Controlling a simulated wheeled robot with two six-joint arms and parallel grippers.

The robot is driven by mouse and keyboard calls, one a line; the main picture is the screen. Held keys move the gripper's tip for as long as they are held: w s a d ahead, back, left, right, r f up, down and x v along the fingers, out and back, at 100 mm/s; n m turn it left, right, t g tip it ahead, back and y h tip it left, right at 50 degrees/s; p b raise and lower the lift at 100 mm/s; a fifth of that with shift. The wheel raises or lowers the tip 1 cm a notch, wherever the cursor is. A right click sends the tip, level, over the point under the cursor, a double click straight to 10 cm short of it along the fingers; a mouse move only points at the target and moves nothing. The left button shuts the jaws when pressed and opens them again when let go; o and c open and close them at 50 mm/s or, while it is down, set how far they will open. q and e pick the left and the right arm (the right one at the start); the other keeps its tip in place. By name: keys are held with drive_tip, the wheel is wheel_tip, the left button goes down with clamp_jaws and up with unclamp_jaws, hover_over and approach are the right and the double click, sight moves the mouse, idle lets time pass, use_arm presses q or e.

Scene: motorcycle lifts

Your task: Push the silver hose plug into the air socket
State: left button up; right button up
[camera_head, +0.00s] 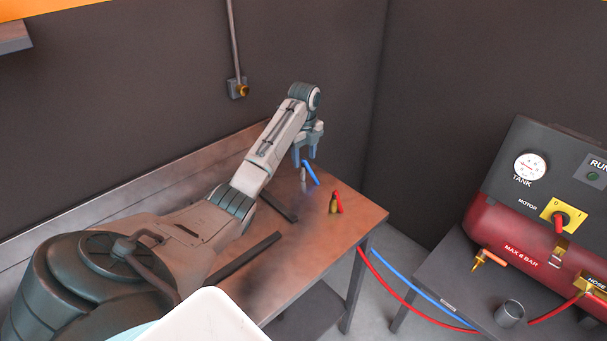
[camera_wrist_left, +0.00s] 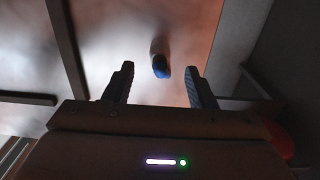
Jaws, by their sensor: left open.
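The silver hose plug (camera_head: 303,174) stands upright on the workbench, with a short blue hose (camera_head: 312,174) at its top. My left gripper (camera_head: 307,157) is above it, pointing down. In the left wrist view the plug's blue end (camera_wrist_left: 161,68) lies beyond and between the two open fingers of the left gripper (camera_wrist_left: 160,85); nothing is held. A brass air socket (camera_head: 242,90) sits on a plate on the dark wall, below a vertical pipe, to the left of and above the gripper. My right gripper is not in view.
A brass plug with a red hose (camera_head: 334,204) stands to the right on the workbench (camera_head: 345,222). Two dark bars (camera_head: 279,206) lie on the bench, nearer me. A red compressor (camera_head: 510,235) and a metal cup (camera_head: 509,313) are on a separate table at right.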

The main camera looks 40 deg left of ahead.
sight(303, 163)
use_arm(q)
drive_tip(key=shift+f, duration=0.45)
wheel_tip(303, 163, down, 5)
drive_tip(key=shift+a+r+p, duration=0.1)
drive_tip(key=shift+a+p, duration=0.05)
drive_tip(key=shift+p, duration=1.05)
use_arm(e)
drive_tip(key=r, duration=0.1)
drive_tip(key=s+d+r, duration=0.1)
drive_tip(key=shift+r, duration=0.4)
use_arm(q)
drive_tip(key=shift+c, duration=0.4)
drive_tip(key=c, duration=0.9)
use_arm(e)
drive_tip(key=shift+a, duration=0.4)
